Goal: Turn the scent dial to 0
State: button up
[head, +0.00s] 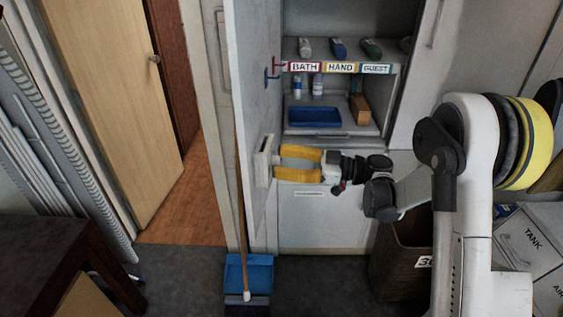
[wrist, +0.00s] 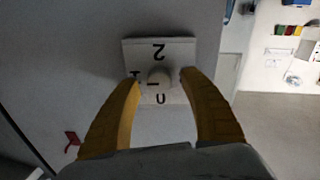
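The scent dial is a white square plate (head: 263,160) on the side of a tall pale panel. In the wrist view the plate (wrist: 180,49) carries a "2" at the top, a mark like "0" or "U" at the bottom and a partly hidden mark at the left. A round pale knob (wrist: 158,77) sits at its centre; its pointer setting is unclear. My gripper (head: 278,161) has yellow fingers and faces the plate. In the wrist view my gripper (wrist: 161,77) is open, one finger each side of the knob, with visible gaps.
A broom handle (head: 241,200) and blue dustpan (head: 249,272) stand below the dial. A dark bin (head: 403,262) stands lower right.

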grip_shut()
jog(key=shift+n, duration=0.3)
jog(key=shift+f+n+b, duration=0.15)
jog(key=shift+n+b, duration=1.3)
jog(key=shift+n, duration=7.35)
